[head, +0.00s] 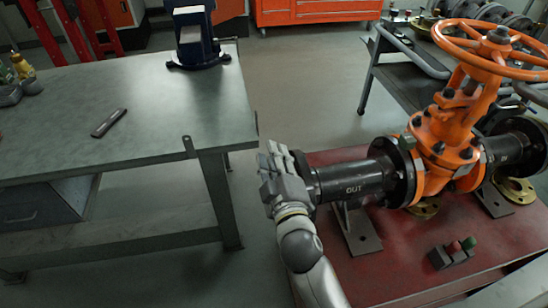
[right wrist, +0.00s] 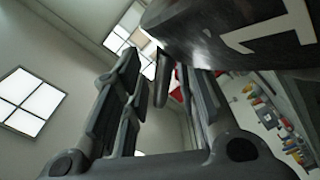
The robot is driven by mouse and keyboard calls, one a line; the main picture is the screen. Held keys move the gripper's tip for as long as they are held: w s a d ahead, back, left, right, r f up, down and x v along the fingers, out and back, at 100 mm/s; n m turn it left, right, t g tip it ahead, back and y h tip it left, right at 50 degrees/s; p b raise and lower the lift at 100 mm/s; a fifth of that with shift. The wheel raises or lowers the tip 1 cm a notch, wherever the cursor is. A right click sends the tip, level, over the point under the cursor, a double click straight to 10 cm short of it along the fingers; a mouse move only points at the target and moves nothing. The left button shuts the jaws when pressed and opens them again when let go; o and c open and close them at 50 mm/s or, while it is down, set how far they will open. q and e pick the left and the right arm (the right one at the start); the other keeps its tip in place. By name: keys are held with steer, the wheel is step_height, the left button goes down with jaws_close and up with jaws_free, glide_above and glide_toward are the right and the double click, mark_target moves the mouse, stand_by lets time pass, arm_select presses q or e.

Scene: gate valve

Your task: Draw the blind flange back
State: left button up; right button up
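The orange gate valve (head: 440,150) stands on a red bench with a dark pipe marked OUT (head: 355,183) running left from its flange. My right gripper (head: 275,158) is at the free left end of this pipe, with its grey fingers pointing up and away. It covers part of the pipe end, and I cannot clearly pick out the blind flange there. In the right wrist view the gripper's fingers (right wrist: 160,95) stand apart, with wall and window showing between them. The dark pipe with a white letter (right wrist: 240,35) is close above right. My left gripper is not in view.
The red bench top (head: 400,270) holds a small block with red and green buttons (head: 453,252) and brass flanges (head: 518,188). A grey worktable (head: 150,135) with a vise (head: 195,40) stands at left. Bare floor (head: 305,110) lies between.

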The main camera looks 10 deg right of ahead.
steer(key=shift+s, duration=0.1)
steer(key=s, duration=0.7)
steer(key=shift+s, duration=0.2)
steer(key=shift+a, duration=0.1)
stand_by(0.4)
